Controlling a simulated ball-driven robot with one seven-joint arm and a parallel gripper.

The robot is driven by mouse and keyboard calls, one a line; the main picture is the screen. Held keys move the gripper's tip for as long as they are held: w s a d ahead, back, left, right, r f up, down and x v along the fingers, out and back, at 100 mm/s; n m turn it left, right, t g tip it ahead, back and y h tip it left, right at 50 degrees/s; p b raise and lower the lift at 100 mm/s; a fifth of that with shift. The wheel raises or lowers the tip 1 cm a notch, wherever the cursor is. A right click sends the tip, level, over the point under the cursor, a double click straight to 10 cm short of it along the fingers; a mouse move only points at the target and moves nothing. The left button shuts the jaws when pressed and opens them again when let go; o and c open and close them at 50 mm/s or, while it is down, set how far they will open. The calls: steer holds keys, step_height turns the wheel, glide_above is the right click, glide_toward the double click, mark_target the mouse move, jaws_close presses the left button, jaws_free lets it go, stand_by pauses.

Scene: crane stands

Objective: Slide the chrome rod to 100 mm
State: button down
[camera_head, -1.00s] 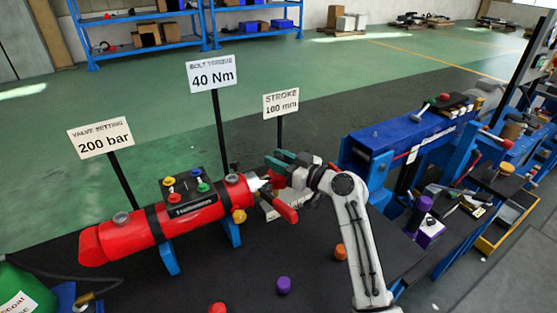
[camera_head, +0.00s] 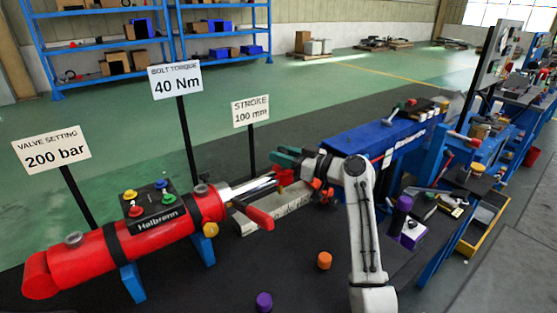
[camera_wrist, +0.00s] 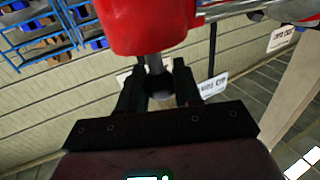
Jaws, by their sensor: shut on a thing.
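A red cylinder (camera_head: 105,248) lies on blue supports at the left in the head view. The bright chrome rod (camera_head: 247,187) sticks out of its right end. A red block (camera_head: 286,177) is at the rod's outer end. My gripper (camera_head: 287,160) is there. In the wrist view the red block (camera_wrist: 145,25) fills the top, with the chrome rod (camera_wrist: 232,8) running off to its right. My gripper's dark fingers (camera_wrist: 159,82) are shut on a grey pin (camera_wrist: 155,64) below the block. A scale on the rod is not readable.
A sign (camera_head: 250,110) reads "STROKE 100 mm". Other signs read 40 Nm (camera_head: 178,83) and 200 bar (camera_head: 52,149). A red handle (camera_head: 253,214) lies close below the rod. Purple (camera_head: 264,301) and orange (camera_head: 324,260) knobs are in front.

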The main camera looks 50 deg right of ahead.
steer(key=shift+d+f, duration=0.1)
steer(key=shift+f, duration=0.05)
steer(key=c, duration=1)
jaws_free()
steer(key=shift+o, duration=1)
steer(key=s+d+b, duration=0.1)
steer(key=s, duration=0.9)
steer(key=shift+s, duration=0.4)
